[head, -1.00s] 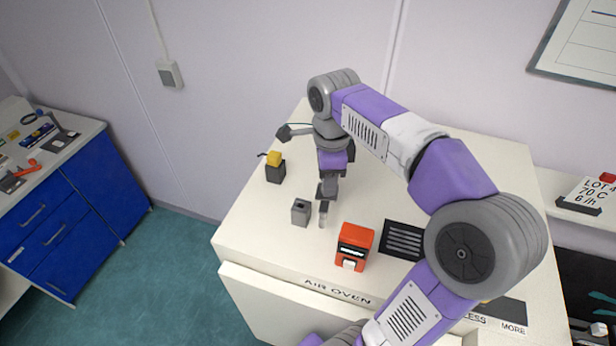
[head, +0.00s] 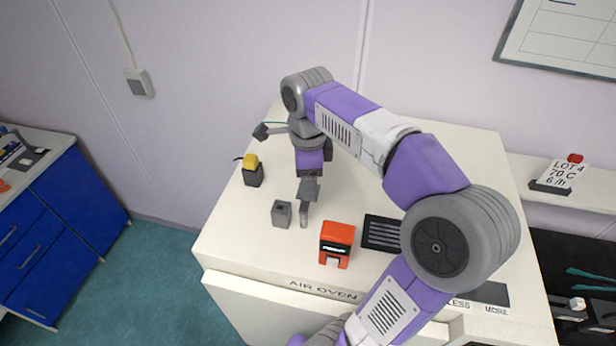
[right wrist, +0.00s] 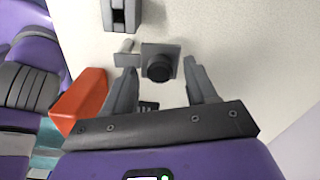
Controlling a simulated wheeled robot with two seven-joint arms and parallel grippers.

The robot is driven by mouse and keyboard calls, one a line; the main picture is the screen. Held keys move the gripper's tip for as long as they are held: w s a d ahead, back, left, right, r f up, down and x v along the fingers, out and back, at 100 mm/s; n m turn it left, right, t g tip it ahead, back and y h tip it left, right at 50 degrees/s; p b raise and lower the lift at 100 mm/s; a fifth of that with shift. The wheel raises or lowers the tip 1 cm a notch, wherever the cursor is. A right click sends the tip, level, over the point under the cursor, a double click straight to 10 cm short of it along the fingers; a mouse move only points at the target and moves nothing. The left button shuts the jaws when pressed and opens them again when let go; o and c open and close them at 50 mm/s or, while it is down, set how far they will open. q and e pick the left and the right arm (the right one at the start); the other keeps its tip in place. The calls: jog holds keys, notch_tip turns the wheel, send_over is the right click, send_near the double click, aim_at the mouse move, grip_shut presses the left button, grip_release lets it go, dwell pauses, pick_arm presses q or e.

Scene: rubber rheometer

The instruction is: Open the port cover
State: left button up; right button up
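My right gripper (head: 309,187) points down over the white top of the air oven (head: 225,232). In the right wrist view its two fingers (right wrist: 161,92) stand apart with nothing between their tips. Just ahead of them is a grey square plate with a black round part (right wrist: 159,66). Beside it is a small grey plate with a pale short rod (right wrist: 127,48). The rod also shows in the head view (head: 304,217). I cannot tell which of these pieces is the port cover, or whether a finger touches them. My left gripper is out of view.
A grey block with a dark slot (head: 282,214) stands left of the rod. An orange box (head: 337,243) and a black slotted panel (head: 383,233) are to the right. A black block with a yellow top (head: 252,172) stands at the back left.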

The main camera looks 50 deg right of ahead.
notch_tip(320, 180, up, 8)
jog(key=shift+f+p, duration=0.25)
jog(key=shift+p, duration=0.25)
dwell(0.6)
